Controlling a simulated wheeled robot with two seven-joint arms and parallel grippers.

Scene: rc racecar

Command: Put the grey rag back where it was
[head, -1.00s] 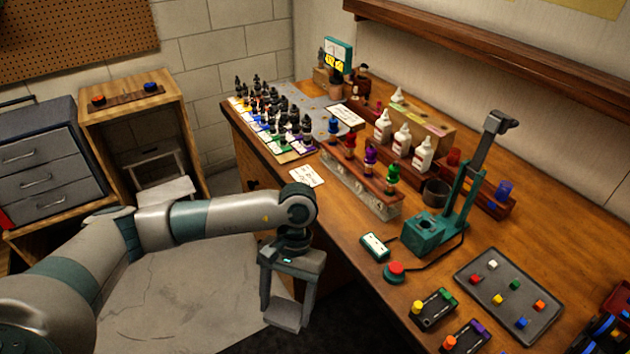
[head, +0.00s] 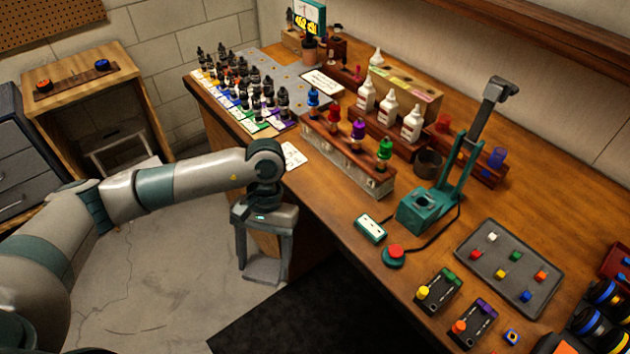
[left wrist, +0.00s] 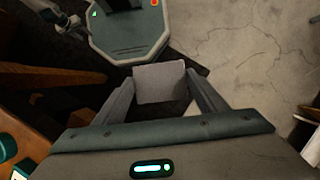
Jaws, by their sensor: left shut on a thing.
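My left gripper (head: 263,262) points down beside the front edge of the workbench, over the floor. It is shut on the grey rag (head: 262,272), which shows as a small flat grey piece between the fingertips. In the left wrist view the rag (left wrist: 160,82) spans the space between the two fingers. My right gripper does not show clearly in either view.
The wooden workbench (head: 330,225) carries bottles, a teal press (head: 420,210), a red button (head: 395,252) and a grey tray (head: 485,282). A wooden stand (head: 70,75) is at the left. A dark mat (head: 300,320) lies on the floor.

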